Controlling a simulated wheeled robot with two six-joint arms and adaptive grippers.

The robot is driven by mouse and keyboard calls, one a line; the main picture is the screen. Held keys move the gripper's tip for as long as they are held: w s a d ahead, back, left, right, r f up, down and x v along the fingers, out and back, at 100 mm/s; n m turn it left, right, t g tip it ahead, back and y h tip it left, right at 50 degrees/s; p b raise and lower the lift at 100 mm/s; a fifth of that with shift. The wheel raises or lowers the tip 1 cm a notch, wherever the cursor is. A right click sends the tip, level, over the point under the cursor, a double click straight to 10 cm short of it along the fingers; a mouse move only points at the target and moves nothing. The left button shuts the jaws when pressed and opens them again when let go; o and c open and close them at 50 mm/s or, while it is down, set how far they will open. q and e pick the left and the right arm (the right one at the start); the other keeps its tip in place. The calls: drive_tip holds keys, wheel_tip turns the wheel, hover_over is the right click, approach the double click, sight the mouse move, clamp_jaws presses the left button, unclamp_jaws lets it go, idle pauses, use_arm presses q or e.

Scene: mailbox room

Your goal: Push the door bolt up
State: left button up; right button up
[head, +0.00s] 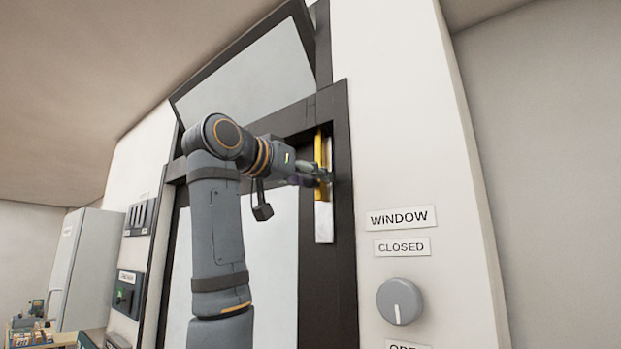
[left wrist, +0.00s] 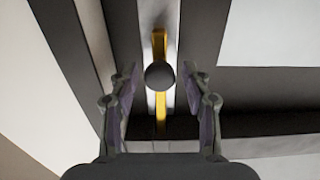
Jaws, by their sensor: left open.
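The door bolt is a yellow bar (head: 319,152) on a pale vertical plate (head: 324,222) at the right side of the dark door frame. In the left wrist view the yellow bar (left wrist: 159,45) runs behind a dark round knob (left wrist: 159,75). My left gripper (head: 322,178) is at the bolt in the head view and hides part of it. In the left wrist view my left gripper (left wrist: 160,88) is open, with one finger on each side of the knob. Gaps show between the knob and both fingers. My right gripper is not in view.
The dark door frame (head: 341,230) stands close around the bolt. To its right are a WINDOW sign (head: 401,217), a CLOSED sign (head: 402,247) and a grey dial (head: 399,301). A tilted window pane (head: 249,85) is above the door. A white cabinet (head: 85,268) stands far left.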

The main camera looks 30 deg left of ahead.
use_arm(q)
drive_tip(key=s+a, duration=0.1)
drive_tip(key=s, duration=1.1)
drive_tip(key=shift+w, duration=0.2)
drive_tip(key=shift+s, duration=0.15)
